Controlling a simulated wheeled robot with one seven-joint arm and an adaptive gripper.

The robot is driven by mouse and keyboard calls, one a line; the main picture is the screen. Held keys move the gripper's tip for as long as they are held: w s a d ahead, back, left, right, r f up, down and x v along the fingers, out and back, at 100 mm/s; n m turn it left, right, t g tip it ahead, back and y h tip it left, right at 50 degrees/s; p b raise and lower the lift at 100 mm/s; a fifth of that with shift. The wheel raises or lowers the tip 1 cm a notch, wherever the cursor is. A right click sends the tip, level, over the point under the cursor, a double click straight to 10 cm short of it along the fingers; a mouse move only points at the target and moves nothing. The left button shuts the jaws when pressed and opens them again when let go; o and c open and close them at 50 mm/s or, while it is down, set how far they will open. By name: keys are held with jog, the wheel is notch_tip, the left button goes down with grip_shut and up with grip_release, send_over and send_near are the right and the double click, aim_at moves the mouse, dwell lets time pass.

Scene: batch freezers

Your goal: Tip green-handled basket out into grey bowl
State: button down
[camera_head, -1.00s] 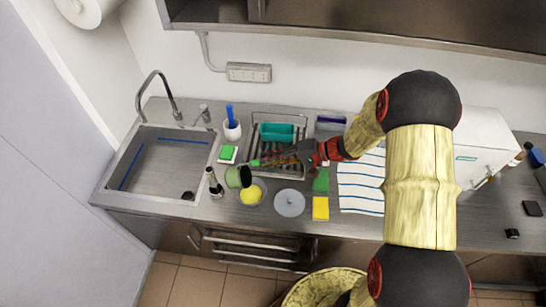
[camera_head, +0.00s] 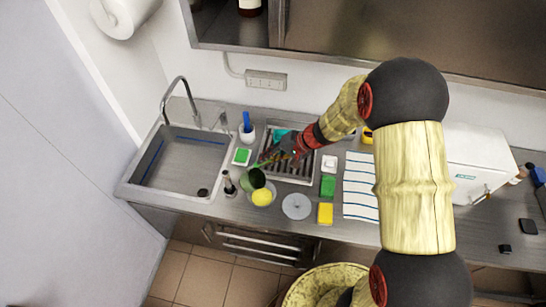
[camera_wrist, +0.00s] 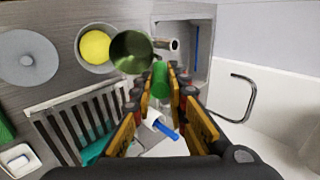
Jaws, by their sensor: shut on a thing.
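The green-handled basket, a small dark green vessel (camera_head: 252,178), is held just above and left of the grey bowl (camera_head: 274,189) in the head view, tilted with its mouth toward the bowl. In the wrist view the basket (camera_wrist: 130,52) looks empty inside, and its green handle (camera_wrist: 160,80) lies between my fingers. My gripper (camera_head: 268,160) is shut on that handle; it also shows in the wrist view (camera_wrist: 161,92). A round yellow thing (camera_wrist: 95,46) lies in the bowl (camera_wrist: 101,68). Contact between basket and bowl cannot be told.
A sink (camera_head: 180,165) is at left. A drying rack (camera_head: 292,170) with a teal item is under my wrist. A pepper mill (camera_head: 229,185), round grey lid (camera_head: 296,206), green sponge (camera_head: 328,186), yellow sponge (camera_head: 325,213) and white cup with a blue brush (camera_head: 246,133) stand close by.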

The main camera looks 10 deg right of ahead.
aim_at(254, 164)
jog(key=shift+w+a+r+h+p, duration=0.25)
jog(key=shift+a+r+p, duration=0.25)
jog(key=shift+p, duration=0.4)
jog(key=shift+w+a+r+h+p, duration=0.1)
jog(key=shift+a+r+h+p, duration=0.3)
jog(key=shift+p, duration=0.5)
jog(key=shift+w+a+r+g+h+p, duration=0.25)
jog(key=shift+a+r+g+h+p, duration=0.15)
jog(key=shift+a+h+p, duration=0.3)
jog(key=shift+w+a+f+g+h, duration=0.2)
jog(key=shift+a+h, duration=0.1)
jog(key=shift+a, duration=0.2)
jog(key=shift+w+a+f+g+h, duration=0.15)
jog(key=shift+a+h, duration=0.1)
jog(key=shift+a, duration=0.2)
jog(key=shift+w+a+f+g+h+b, duration=0.1)
jog(key=shift+w+a+g+h, duration=0.15)
jog(key=shift+a+h, duration=0.45)
jog(key=shift+w+a+f+g+h+b, duration=0.1)
jog(key=shift+w+a+g+h, duration=0.15)
jog(key=shift+a+h, duration=0.5)
jog(key=shift+w+a+f+g+h+b, duration=0.15)
jog(key=shift+w+a+h, duration=0.2)
jog(key=shift+a+h, duration=0.35)
jog(key=shift+s+a, duration=0.1)
jog(key=shift+s, duration=0.05)
